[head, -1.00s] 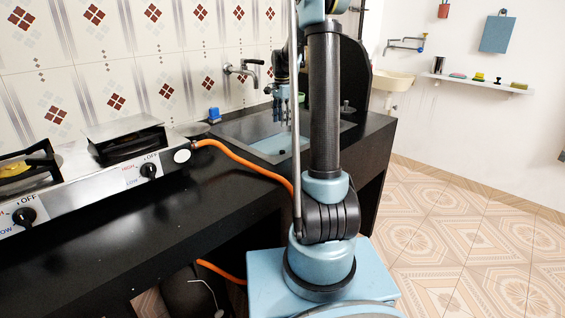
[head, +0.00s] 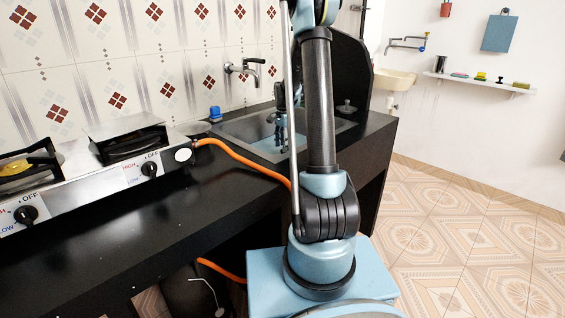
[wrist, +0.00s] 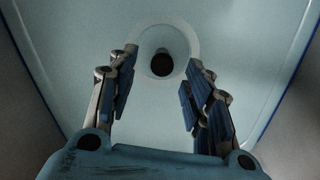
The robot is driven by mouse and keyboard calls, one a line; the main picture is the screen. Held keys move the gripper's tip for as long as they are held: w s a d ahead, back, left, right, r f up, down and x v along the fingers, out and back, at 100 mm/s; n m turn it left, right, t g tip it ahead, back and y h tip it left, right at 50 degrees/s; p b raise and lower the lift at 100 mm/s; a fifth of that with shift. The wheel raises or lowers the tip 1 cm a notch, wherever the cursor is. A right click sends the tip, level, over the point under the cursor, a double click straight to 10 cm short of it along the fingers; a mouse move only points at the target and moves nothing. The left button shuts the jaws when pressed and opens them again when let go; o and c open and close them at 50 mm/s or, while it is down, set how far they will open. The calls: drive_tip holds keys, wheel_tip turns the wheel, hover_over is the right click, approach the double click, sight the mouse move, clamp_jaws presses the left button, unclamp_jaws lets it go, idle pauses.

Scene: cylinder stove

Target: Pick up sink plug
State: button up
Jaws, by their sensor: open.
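The wrist view looks down into the pale blue basin of the sink (wrist: 70,60). A pale round drain ring (wrist: 190,38) lies ahead, with a dark round spot (wrist: 162,64) in it. I cannot tell whether this spot is the sink plug or the open drain hole. My gripper (wrist: 161,60) is open and empty, its two fingers on either side of the ring in this view. In the head view my gripper (head: 278,131) is low over the sink (head: 240,128), partly hidden by my arm.
A small dark knobbed object (head: 347,107) sits on the black counter (head: 150,215) right of the sink. A blue item (head: 215,114) stands at the sink's back left corner, with a wall tap (head: 243,68) above. A stove (head: 95,175) and orange hose (head: 240,157) are to the left.

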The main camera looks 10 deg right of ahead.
drive_tip(key=shift+w+a+f, duration=0.1)
drive_tip(key=shift+f, duration=1.95)
clamp_jaws()
